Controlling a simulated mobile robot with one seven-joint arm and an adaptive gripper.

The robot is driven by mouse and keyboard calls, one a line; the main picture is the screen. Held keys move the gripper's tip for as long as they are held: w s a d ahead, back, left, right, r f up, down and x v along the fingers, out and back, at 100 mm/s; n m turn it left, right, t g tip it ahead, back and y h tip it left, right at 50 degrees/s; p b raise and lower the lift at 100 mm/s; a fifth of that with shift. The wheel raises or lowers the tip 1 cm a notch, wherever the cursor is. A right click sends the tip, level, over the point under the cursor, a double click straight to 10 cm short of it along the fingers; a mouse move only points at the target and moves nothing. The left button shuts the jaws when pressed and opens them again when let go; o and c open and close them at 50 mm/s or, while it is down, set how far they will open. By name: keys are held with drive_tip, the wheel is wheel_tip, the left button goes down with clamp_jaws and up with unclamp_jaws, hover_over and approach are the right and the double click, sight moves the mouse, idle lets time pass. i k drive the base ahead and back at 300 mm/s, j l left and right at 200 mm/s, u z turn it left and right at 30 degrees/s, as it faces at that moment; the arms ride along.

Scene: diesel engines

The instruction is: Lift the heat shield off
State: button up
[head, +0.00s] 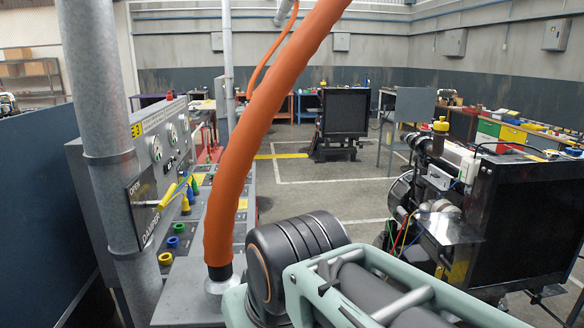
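A diesel engine (412,195) stands at the right. A thin, shiny bent metal sheet on its near side looks like the heat shield (456,229). It sits next to a rounded metal housing (434,212), with coloured wires just left of it. How the sheet is fastened is too small to tell. My arm crosses the bottom middle and runs out at the lower right. My gripper is not in view, so its place relative to the shield and its state do not show.
A large black radiator (530,215) stands right of the engine. A grey control panel (160,150) and a metal pipe with a damper lever (105,110) are at the left. A thick orange hose (262,110) crosses the middle.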

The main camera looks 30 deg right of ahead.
sight(437, 177)
drive_tip(key=z, duration=1.85)
drive_tip(key=i+j+u, duration=0.25)
drive_tip(key=i, duration=0.2)
drive_tip(key=i+u, duration=0.2)
drive_tip(key=i, duration=1.45)
drive_tip(key=i+j+z, duration=0.15)
drive_tip(key=i+z, duration=0.25)
drive_tip(key=i+j+z, duration=0.25)
drive_tip(key=i+z, duration=0.15)
drive_tip(key=i+j+z, duration=0.2)
drive_tip(key=z, duration=0.2)
drive_tip(key=i+j+z, duration=0.2)
drive_tip(key=z, duration=0.2)
drive_tip(key=i+j+z, duration=0.1)
drive_tip(key=j+z, duration=0.3)
drive_tip(key=i+j+z, duration=0.1)
drive_tip(key=j+z, duration=0.3)
